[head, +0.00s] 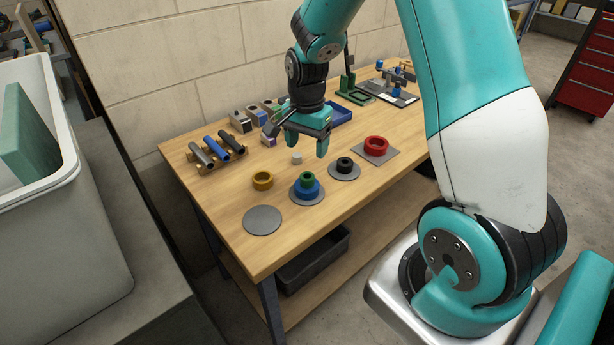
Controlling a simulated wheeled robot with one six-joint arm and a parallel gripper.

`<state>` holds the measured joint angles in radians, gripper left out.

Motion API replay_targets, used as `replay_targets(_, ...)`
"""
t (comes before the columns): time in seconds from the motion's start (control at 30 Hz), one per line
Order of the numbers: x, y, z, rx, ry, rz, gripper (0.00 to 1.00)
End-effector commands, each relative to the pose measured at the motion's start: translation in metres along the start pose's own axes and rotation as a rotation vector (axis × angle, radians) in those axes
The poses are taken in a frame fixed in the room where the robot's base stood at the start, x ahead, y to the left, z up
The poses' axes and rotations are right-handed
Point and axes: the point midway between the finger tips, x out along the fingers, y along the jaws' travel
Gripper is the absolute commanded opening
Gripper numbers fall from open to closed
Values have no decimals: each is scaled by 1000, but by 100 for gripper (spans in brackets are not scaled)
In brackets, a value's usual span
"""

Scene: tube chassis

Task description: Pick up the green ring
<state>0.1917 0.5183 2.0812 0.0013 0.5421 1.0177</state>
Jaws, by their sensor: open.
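The green ring (306,178) sits on top of a larger blue ring (307,192), which rests on a round grey disc (296,199) near the front of the wooden table. A dark hole shows in the green ring's middle. My gripper (298,147) is open and empty, pointing down above the table, behind and above the green ring in the picture. It is apart from the ring. Nothing covers the green ring.
A black ring (344,164) and a red ring (376,145) sit on grey plates to the right. An empty grey disc (262,220) lies front left.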

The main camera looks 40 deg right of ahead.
Motion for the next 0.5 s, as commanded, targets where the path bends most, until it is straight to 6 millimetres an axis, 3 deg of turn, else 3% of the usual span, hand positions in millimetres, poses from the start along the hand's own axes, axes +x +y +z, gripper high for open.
replay_targets(0.2,41,0,2,-4,-3,4,70)
replay_targets(0.5,63,-1,0,-4,-3,3,70)
